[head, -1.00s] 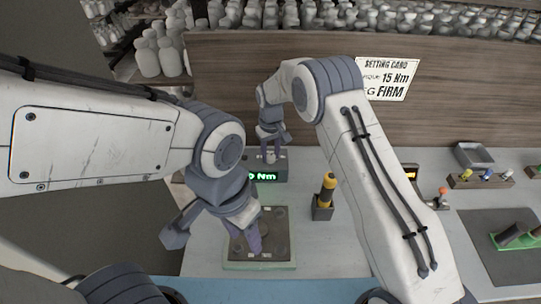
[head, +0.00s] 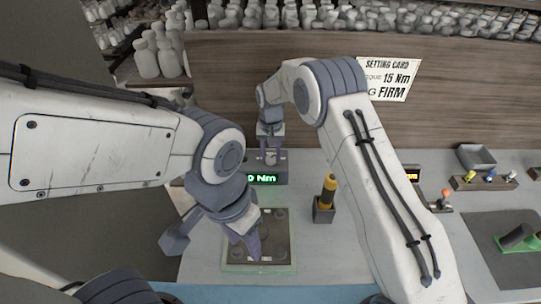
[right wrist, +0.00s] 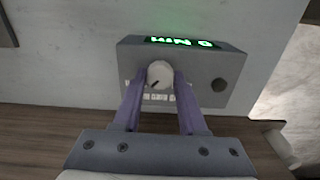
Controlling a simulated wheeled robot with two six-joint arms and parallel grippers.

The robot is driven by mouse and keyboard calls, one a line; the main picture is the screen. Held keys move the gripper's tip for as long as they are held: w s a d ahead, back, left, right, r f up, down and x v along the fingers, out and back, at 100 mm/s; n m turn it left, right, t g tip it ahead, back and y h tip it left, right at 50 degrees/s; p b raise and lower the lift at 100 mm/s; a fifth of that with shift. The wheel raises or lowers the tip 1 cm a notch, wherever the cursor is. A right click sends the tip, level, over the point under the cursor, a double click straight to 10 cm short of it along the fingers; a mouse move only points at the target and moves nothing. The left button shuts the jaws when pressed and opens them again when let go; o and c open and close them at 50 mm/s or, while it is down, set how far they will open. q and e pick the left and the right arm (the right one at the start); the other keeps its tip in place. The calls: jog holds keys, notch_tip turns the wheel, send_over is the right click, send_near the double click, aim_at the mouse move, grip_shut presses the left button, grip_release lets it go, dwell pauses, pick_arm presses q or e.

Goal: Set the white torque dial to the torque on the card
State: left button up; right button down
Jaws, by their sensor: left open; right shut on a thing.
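The white torque dial (right wrist: 160,74) sits on the front of a grey box (right wrist: 218,68). My right gripper (right wrist: 160,84) is shut on the dial, one purple finger on each side. In the head view the same gripper (head: 270,150) reaches down to the box at the back. My left gripper (head: 252,243) is open and empty above a dark plate (head: 280,235).
A yellow-handled tool (head: 328,190) stands in a dark holder right of the plate. A grey tray (head: 476,156) and a rack of coloured pieces (head: 485,181) lie at the right. A dark mat (head: 490,265) with a green piece is at the far right. My right arm crosses the middle.

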aim_at(271, 158)
jog(key=shift+r, duration=0.1)
jog(key=shift+c, duration=2.2)
grip_release()
notch_tip(271, 158, up, 10)
jog(key=b, duration=0.2)
jog(key=shift+r+b, duration=0.2)
jog(key=shift+b, duration=0.1)
